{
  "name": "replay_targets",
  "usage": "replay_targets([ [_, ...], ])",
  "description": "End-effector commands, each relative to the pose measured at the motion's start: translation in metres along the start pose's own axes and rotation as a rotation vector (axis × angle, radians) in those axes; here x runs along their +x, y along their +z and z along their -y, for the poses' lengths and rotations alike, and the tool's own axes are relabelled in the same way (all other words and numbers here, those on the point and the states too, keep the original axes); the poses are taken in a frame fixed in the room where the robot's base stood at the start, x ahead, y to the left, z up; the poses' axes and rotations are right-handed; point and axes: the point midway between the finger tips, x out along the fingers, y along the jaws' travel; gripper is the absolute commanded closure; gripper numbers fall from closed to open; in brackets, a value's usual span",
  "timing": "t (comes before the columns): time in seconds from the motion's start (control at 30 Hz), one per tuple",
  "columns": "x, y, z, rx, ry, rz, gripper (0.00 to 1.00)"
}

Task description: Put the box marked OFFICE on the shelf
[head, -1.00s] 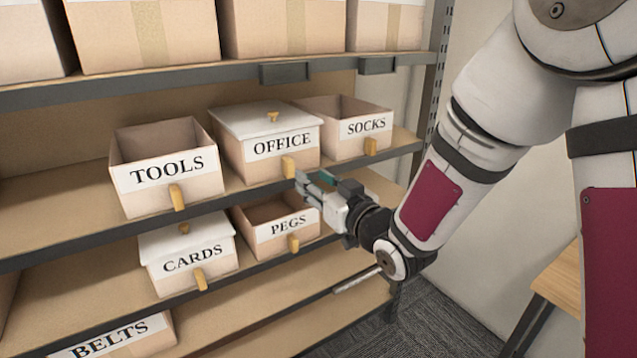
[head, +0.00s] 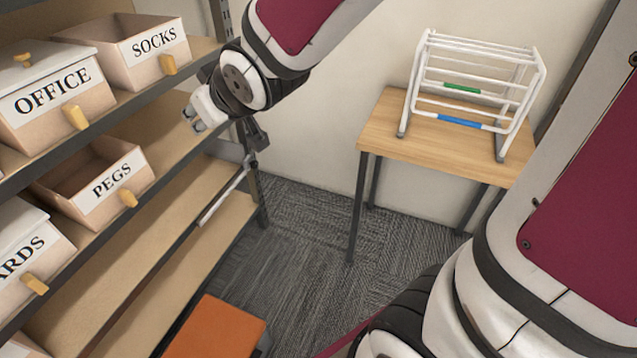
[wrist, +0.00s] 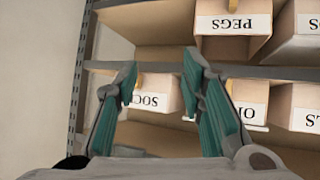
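The box marked OFFICE (head: 50,105) stands on the shelf (head: 152,78) at the left of the head view. It is pale wood with a white lid, a knob on top and a yellow front handle. In the wrist view the OFFICE box (wrist: 250,96) appears upside down, partly hidden by a finger. My gripper (head: 193,118) is in front of the shelf unit, right of the OFFICE box and below the SOCKS box, apart from the OFFICE handle. In the wrist view my gripper (wrist: 160,72) has its green-lined fingers apart, with nothing between them.
An open SOCKS box (head: 125,52) stands right of OFFICE. An open PEGS box (head: 95,183) and a CARDS box (head: 25,265) are one level down. A wooden table (head: 400,140) holds a white rack (head: 470,95). An orange surface (head: 215,330) is low in front. Carpet between is clear.

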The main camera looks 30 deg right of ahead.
Motion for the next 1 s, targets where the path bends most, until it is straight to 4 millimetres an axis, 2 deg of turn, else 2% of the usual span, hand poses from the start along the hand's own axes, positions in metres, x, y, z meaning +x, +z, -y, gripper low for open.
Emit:
replay_targets([
  [0.03,-0.018,0.009,-0.009,0.017,0.027,0.052,0.64],
  [0.1,-0.043,0.029,-0.018,0.044,0.056,0.146,0.64],
  [0.27,-0.106,0.079,-0.027,0.119,0.095,0.362,0.64],
  [0.5,-0.205,0.152,-0.010,0.228,0.080,0.658,0.64],
  [0.6,-0.235,0.172,0.000,0.257,0.062,0.743,0.64],
  [0.77,-0.261,0.190,0.010,0.278,0.042,0.819,0.64],
  [1.0,-0.264,0.192,0.012,0.281,0.037,0.834,0.64],
])
